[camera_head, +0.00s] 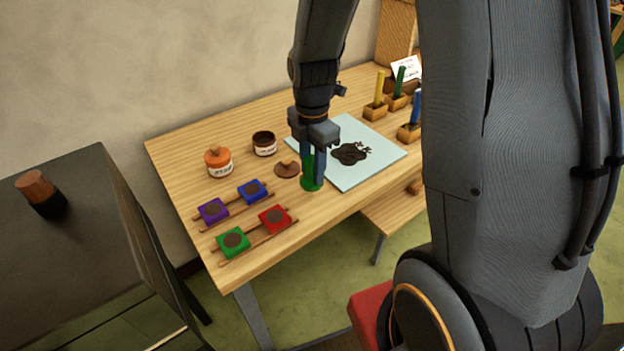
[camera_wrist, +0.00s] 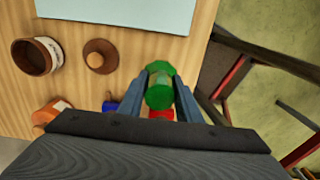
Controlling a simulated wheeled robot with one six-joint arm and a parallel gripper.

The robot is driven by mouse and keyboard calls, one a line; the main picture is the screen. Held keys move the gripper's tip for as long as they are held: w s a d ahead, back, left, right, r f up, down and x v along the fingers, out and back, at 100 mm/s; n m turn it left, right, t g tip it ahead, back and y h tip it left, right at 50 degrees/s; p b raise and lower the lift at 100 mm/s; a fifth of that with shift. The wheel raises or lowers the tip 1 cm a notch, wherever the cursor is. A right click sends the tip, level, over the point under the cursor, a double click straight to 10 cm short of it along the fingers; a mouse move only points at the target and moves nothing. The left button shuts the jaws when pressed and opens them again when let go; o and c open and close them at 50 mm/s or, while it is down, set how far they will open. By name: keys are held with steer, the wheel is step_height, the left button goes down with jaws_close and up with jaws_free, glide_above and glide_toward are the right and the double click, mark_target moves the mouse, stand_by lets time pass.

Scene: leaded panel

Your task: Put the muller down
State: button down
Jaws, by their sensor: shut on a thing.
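My gripper (camera_head: 313,165) points down over the wooden table, shut on the green glass muller (camera_head: 311,184). In the wrist view the muller (camera_wrist: 159,90) sits between the fingertips (camera_wrist: 160,95), with its wider faceted end beyond them. It is at the near left corner of the pale blue slab (camera_head: 372,138), beside a small brown knobbed lid (camera_head: 287,169). I cannot tell whether its base touches the table. The slab carries a dark blot (camera_head: 350,153).
An orange-lidded jar (camera_head: 218,162) and an open dark jar (camera_head: 264,143) stand left. Purple (camera_head: 212,211), blue (camera_head: 252,191), red (camera_head: 275,219) and green (camera_head: 233,242) blocks lie on wooden rails in front. Wooden holders (camera_head: 376,111) stand at the right. Bare tabletop (camera_head: 310,218) shows near the front edge.

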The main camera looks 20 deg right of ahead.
mark_target(312, 182)
steer(key=shift+f+p, duration=0.5)
steer(key=shift+f, duration=1.85)
steer(key=c, duration=1.3)
jaws_free()
steer(key=shift+f, duration=0.15)
